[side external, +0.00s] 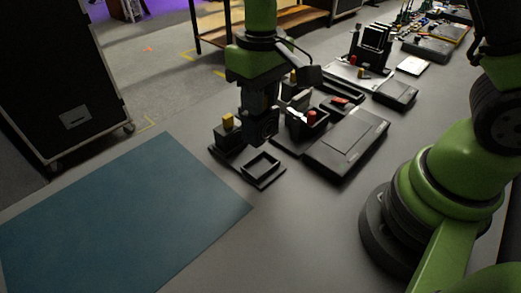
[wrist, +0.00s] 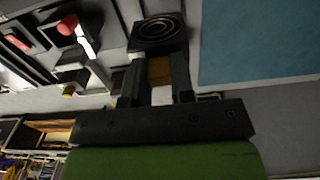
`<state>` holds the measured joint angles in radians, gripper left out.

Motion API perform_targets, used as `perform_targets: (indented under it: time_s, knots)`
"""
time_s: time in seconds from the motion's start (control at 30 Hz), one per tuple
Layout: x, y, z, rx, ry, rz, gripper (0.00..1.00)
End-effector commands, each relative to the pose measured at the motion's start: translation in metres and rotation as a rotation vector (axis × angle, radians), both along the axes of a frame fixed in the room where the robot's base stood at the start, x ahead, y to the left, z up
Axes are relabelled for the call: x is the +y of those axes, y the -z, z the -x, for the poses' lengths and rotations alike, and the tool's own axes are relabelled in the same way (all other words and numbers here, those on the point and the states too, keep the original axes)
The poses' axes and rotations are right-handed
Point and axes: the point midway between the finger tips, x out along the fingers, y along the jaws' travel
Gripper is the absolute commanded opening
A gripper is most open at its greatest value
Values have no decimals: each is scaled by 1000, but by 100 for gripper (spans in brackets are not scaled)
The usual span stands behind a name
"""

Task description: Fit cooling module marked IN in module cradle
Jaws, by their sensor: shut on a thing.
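My gripper (side external: 258,112) points down and is shut on a dark cooling module (side external: 267,128), above the back of the module cradle. In the wrist view the gripper (wrist: 156,82) has a finger on either side. A dark face with concentric rings (wrist: 158,30), seemingly the module's fan, lies beyond them. The module cradle (side external: 262,168) is a square, empty-looking black frame on a dark base, in front of and below the module. A yellow block (side external: 228,120) tops a dark box at the base's back left. The IN mark is not legible.
A blue mat (side external: 115,222) lies left of the cradle. A flat dark case (side external: 346,142) and a dark unit with a red knob (side external: 311,115) stand close on the right. More equipment lines the table behind. Grey table in front is clear.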

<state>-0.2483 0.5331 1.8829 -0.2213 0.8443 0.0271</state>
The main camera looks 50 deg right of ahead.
Motion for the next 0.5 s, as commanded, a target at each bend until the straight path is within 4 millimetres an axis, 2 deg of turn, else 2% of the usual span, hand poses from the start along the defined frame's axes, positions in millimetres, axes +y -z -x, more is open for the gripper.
perform_targets:
  time_s: [0.07,0.17,0.4,0.5]
  knots:
    - [-4,0,-1,0,2,0,0]
    - [-22,0,-6,0,9,0,0]
    - [-107,0,-13,-1,16,0,0]
    - [-135,0,-10,0,13,0,0]
